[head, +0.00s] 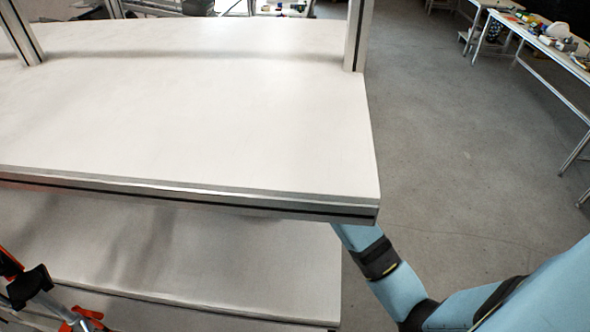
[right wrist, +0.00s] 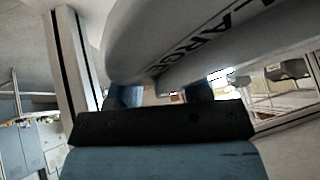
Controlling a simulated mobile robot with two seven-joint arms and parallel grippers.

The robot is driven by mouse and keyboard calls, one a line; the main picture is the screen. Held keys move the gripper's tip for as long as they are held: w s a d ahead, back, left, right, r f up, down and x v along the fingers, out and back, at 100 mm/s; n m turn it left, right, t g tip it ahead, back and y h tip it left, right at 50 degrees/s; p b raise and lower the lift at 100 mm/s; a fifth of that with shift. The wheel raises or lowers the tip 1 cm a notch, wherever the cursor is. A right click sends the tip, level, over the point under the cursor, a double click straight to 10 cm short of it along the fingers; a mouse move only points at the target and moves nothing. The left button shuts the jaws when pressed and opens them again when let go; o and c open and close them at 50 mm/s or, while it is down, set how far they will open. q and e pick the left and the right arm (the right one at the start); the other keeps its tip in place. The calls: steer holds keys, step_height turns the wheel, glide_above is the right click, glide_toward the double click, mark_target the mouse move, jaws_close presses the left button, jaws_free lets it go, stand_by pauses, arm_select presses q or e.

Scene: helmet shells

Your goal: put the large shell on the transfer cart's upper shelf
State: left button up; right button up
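The large shell (right wrist: 205,48) is pale grey with dark "LARGE" lettering and fills the top of the right wrist view. My right gripper (right wrist: 165,92) has its two blue fingers apart at the shell's lower rim and appears shut on it; the shell partly covers the fingertips. In the head view my right arm reaches beneath the near right corner of the upper shelf (head: 200,110), which hides the right gripper and nearly all of the shell. The upper shelf is white, metal-edged and bare where visible. My left gripper is not in view.
A lower shelf (head: 200,260) lies under the upper one. Metal posts (head: 357,35) rise at the upper shelf's far corners. Orange and black clamp-like parts (head: 35,285) are at the lower left. Grey floor (head: 460,150) is open to the right; a cluttered table (head: 545,45) stands beyond.

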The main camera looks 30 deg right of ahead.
steer(key=shift+r, duration=0.2)
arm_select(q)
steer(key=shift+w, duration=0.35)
arm_select(e)
steer(key=shift+s+a+r, duration=0.1)
steer(key=shift+s+r, duration=0.05)
steer(key=shift+r, duration=0.1)
arm_select(q)
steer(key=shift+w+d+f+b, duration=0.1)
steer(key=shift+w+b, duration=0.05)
steer(key=shift+b, duration=0.65)
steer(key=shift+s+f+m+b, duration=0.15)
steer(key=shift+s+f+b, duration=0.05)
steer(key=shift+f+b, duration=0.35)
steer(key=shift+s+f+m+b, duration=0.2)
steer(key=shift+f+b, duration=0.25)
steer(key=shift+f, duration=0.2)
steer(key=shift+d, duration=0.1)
arm_select(e)
steer(key=s+a+r, duration=0.2)
steer(key=s+a, duration=0.2)
steer(key=s, duration=0.8)
steer(key=shift+s, duration=0.4)
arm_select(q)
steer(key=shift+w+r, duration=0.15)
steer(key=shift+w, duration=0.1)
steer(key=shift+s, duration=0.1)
arm_select(e)
steer(key=shift+f, duration=0.1)
